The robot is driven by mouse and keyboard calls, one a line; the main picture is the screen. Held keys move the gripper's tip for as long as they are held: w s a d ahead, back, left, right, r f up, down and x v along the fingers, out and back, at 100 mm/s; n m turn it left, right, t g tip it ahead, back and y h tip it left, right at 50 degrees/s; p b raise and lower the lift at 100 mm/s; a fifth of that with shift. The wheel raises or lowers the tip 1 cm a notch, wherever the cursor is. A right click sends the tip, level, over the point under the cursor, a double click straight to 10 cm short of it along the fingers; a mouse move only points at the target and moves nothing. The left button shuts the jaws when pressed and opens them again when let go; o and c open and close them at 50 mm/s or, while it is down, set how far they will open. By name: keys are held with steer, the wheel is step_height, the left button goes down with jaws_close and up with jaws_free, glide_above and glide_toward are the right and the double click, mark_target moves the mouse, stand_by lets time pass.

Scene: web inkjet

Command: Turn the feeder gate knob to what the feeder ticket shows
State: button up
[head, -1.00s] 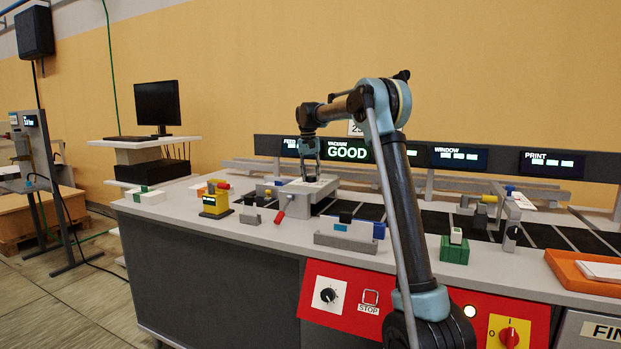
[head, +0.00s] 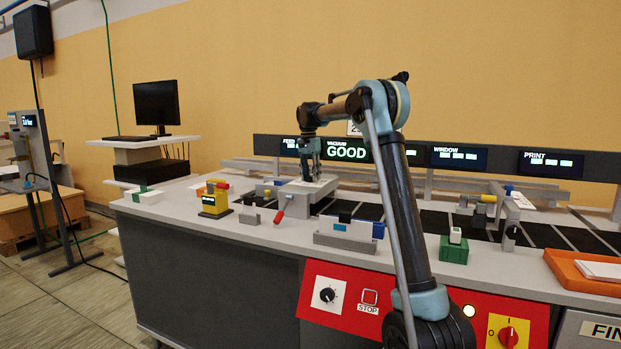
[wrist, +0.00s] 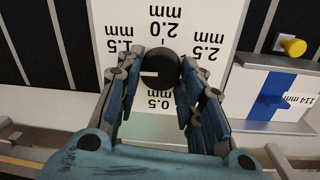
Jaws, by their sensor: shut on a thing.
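The feeder gate knob (wrist: 158,72) is a dark round knob on a white dial plate (wrist: 186,22) in the wrist view. The plate's labels appear upside down: 1.5, 2.0, 2.5 and 0.5 mm are readable, others are partly covered by my fingers. A short pale mark on the knob points left in the wrist view. My gripper (wrist: 160,85) is shut on the knob, one finger on each side. In the head view my gripper (head: 310,179) is down at the pale plate on the feeder, and the knob is hidden. I cannot identify the feeder ticket; a white card (head: 354,128) behind my arm is mostly hidden.
A yellow knob (wrist: 294,47) and a blue-striped 114 mm scale (wrist: 270,90) lie right of the dial in the wrist view. A yellow device (head: 215,200), a red-tipped lever (head: 279,216) and a white block assembly (head: 347,236) stand nearby. A display (head: 347,152) reads VACUUM GOOD.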

steer(key=m, duration=0.5)
steer(key=shift+m, duration=0.4)
stand_by(0.4)
steer(key=o, duration=1.1)
steer(key=shift+r, duration=0.1)
steer(key=r, duration=0.7)
steer(key=w+r, duration=0.1)
steer(key=r, duration=0.3)
steer(key=shift+a+r, duration=0.15)
steer(key=shift+r, duration=0.2)
